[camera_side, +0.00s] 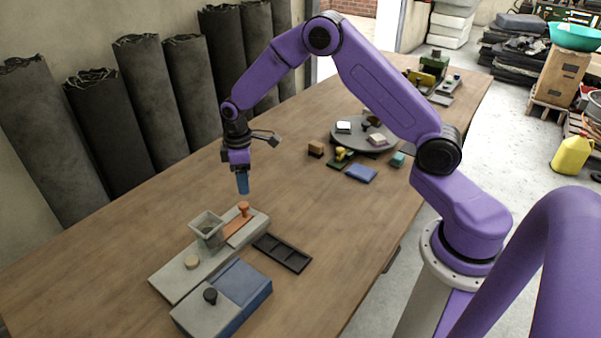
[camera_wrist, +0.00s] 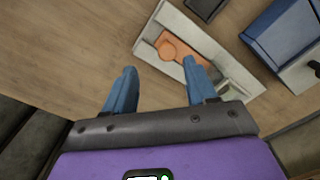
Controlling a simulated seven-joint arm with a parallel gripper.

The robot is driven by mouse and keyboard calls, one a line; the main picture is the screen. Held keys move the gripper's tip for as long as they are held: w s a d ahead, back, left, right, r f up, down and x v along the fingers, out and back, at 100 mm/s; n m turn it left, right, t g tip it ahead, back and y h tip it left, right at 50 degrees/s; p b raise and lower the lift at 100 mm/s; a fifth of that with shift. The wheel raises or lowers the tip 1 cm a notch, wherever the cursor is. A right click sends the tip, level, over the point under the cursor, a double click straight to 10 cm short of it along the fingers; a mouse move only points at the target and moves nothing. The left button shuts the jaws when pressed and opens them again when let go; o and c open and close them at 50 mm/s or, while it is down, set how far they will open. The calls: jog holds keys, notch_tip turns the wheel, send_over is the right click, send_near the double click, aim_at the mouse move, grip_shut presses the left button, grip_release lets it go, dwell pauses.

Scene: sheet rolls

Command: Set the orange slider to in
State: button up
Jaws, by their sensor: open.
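The orange slider (camera_side: 239,224) with its upright orange knob (camera_side: 243,208) sits in a slot at the far right end of a long grey base (camera_side: 178,279). In the wrist view the orange slider (camera_wrist: 184,51) shows beyond the fingertips, with its round knob (camera_wrist: 167,49) at its left end. My gripper (camera_side: 243,190) points down above the table, a little behind and above the knob, and touches nothing. In the wrist view my gripper (camera_wrist: 158,68) has its two blue fingers wide apart with nothing between them.
A clear square hopper (camera_side: 208,230) and a tan round knob (camera_side: 192,262) stand on the same base. A blue and grey box (camera_side: 240,285) with a black knob and a dark tray (camera_side: 282,253) lie close by. A turntable (camera_side: 364,134) with small objects stands farther back. Table left of the base is clear.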

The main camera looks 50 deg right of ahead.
notch_tip(320, 180, up, 11)
jog(key=s+a+r+n, duration=0.1)
jog(key=s+a+r, duration=0.1)
jog(key=s, duration=0.9)
jog(key=s+a+r+n, duration=0.1)
jog(key=s+a, duration=0.3)
jog(key=s, duration=0.8)
jog(key=shift+r, duration=0.85)
jog(key=shift+a, duration=0.1)
jog(key=shift+c, duration=0.2)
